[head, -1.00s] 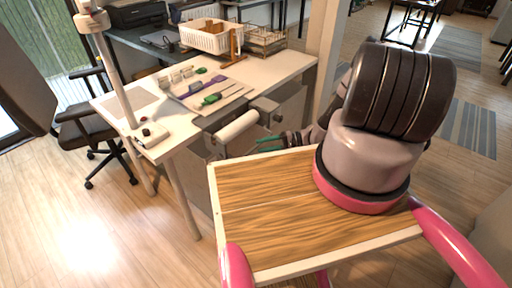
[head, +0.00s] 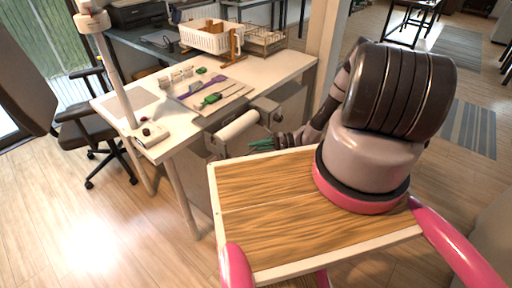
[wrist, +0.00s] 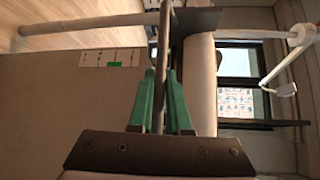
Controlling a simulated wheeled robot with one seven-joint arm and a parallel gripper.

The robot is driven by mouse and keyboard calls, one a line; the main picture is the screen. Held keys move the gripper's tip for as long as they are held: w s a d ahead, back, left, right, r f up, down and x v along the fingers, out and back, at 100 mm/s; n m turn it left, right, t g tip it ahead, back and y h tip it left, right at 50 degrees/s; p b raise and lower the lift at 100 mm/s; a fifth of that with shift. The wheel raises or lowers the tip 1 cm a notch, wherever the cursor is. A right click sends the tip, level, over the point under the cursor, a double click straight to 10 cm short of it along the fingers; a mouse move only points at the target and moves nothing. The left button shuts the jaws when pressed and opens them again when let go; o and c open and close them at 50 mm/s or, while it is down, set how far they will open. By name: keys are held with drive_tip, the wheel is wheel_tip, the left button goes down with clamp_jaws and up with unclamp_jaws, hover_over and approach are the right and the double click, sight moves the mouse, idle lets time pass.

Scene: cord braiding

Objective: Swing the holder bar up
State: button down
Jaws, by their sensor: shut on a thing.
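My gripper (head: 261,145) is beside the front edge of the work table in the head view, below the pale roll (head: 237,130). In the wrist view its green fingers (wrist: 163,102) are closed on a thin dark rod, the holder bar (wrist: 164,40). The bar runs from between the fingers to the top of the picture, near a dark plate (wrist: 198,20). The pale roll (wrist: 200,85) lies just right of the fingers there. The bar cannot be made out clearly in the head view.
The table (head: 270,70) carries a board with green and purple tools (head: 212,98), a white basket (head: 208,38) and a lamp post (head: 117,80). A dark chair (head: 85,125) stands at the left. A grey panel (wrist: 60,110) fills the wrist view's left side.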

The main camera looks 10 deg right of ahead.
drive_tip(key=shift+r+m+g+h, duration=0.5)
drive_tip(key=shift+r+m+h, duration=0.35)
drive_tip(key=shift+h, duration=0.25)
drive_tip(key=shift+w+a+r+m+g+h, duration=0.4)
drive_tip(key=shift+r+m+g+h, duration=0.25)
drive_tip(key=shift+m+g+h, duration=0.55)
drive_tip(key=shift+w+a+r+m+g+h, duration=0.25)
drive_tip(key=shift+w+r+m+g+h, duration=0.5)
drive_tip(key=shift+g+h, duration=0.6)
drive_tip(key=shift+w+a+r+m+g+h, duration=0.3)
drive_tip(key=shift+r+m+g+h, duration=0.25)
drive_tip(key=shift+m+g+h, duration=0.75)
drive_tip(key=shift+a, duration=0.1)
drive_tip(key=c, duration=0.9)
unclamp_jaws()
